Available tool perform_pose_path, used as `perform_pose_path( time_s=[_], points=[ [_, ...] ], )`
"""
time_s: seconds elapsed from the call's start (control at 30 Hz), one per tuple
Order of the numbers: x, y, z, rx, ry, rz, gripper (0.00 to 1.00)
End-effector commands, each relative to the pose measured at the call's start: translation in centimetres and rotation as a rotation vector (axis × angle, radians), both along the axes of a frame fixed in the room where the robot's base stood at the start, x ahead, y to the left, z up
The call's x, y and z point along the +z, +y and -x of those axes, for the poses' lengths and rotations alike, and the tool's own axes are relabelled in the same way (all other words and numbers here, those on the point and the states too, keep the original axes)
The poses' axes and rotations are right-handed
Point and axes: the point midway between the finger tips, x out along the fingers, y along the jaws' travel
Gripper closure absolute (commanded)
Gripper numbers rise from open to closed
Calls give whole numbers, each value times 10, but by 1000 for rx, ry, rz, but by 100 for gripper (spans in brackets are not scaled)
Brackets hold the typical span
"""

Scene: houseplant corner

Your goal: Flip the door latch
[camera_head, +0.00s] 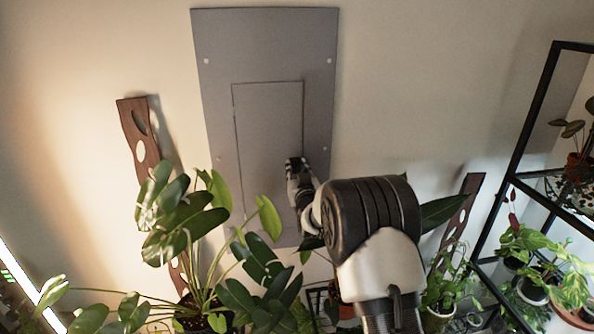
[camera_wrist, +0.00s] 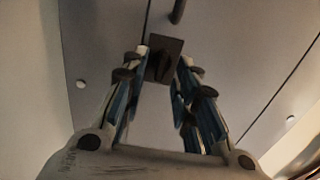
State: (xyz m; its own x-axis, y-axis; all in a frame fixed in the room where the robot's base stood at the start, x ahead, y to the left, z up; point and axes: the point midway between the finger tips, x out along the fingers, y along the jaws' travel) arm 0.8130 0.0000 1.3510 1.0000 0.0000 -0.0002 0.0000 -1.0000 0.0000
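A grey panel (camera_head: 215,60) is mounted on the wall, with a smaller rectangular door (camera_head: 265,120) in its middle. The door looks shut. In the wrist view, the dark square latch (camera_wrist: 163,60) appears between or just beyond my fingertips. My gripper (camera_wrist: 164,66) is open, with one finger on each side of the latch in the picture. I cannot tell whether either finger touches it. In the head view, my gripper (camera_head: 298,168) is at the door's lower right edge and hides the latch.
A dark rod-like part (camera_wrist: 178,12) shows just above the latch in the wrist view. A leafy plant (camera_head: 180,225) stands in front of the panel at lower left. A black shelf (camera_head: 530,110) with potted plants is at right. Wooden strips (camera_head: 140,135) flank the panel.

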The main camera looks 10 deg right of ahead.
Motion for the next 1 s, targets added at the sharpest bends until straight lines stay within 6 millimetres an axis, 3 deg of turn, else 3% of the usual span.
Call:
perform_pose_path(
  time_s=[0.17,0.57,1.0],
  points=[
    [0,0,0,0,0,0,73],
    [0,0,0,0,0,0,100],
    [0,0,0,0,-1,-11,100]
  ],
)
